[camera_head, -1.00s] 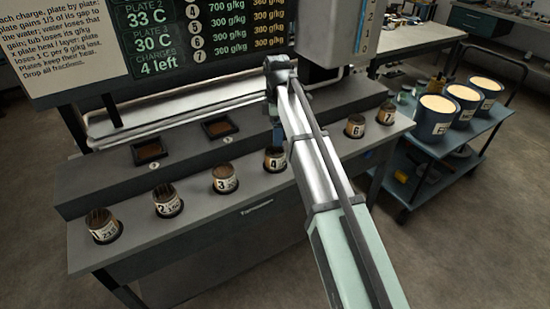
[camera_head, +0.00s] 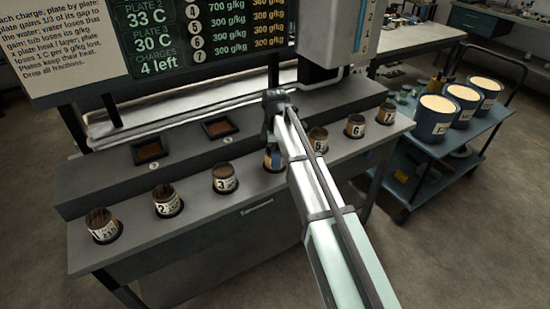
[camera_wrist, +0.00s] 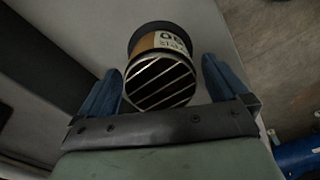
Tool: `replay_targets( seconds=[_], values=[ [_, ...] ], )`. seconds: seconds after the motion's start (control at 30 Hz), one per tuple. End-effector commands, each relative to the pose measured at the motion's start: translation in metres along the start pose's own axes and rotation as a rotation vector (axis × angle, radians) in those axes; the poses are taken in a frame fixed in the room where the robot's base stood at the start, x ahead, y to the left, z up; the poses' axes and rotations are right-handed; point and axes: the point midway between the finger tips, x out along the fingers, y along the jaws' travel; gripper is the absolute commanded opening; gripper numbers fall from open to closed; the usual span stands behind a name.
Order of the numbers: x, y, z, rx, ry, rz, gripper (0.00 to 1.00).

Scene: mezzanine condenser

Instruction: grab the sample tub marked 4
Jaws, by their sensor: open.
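The tub marked 4 (camera_head: 268,160) stands in the row on the grey bench, mostly hidden behind my arm in the head view. In the wrist view a tub (camera_wrist: 160,80) with slats across its top and a partly seen label lies between the two blue fingers of my gripper (camera_wrist: 172,88). The gripper is open, one finger to each side of the tub, with a visible gap on the right. I cannot tell from the wrist view whether either finger touches it. The fingers are hidden or unclear in the head view.
Tub 3 (camera_head: 225,179) stands to the left and tub 5 (camera_head: 318,139) to the right. Tubs 1 (camera_head: 102,225), 2 (camera_head: 166,201), 6 (camera_head: 355,126) and 7 (camera_head: 386,114) continue the row. A raised ledge with dark trays (camera_head: 149,151) runs behind. A blue cart (camera_head: 440,180) stands right.

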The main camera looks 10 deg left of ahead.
Motion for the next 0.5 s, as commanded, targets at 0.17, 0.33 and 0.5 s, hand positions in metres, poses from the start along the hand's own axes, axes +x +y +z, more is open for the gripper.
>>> replay_targets(
  seconds=[0.17, 0.33, 0.5],
  values=[
    [0.0101, -0.0005, 0.0003, 0.0, 0.0, 0.0, 1.0],
    [0.0098, -0.0003, 0.0003, 0.0, 0.0, 0.0, 0.99],
    [0.0097, -0.0003, 0.0003, 0.0, 0.0, 0.0, 0.83]
  ],
)
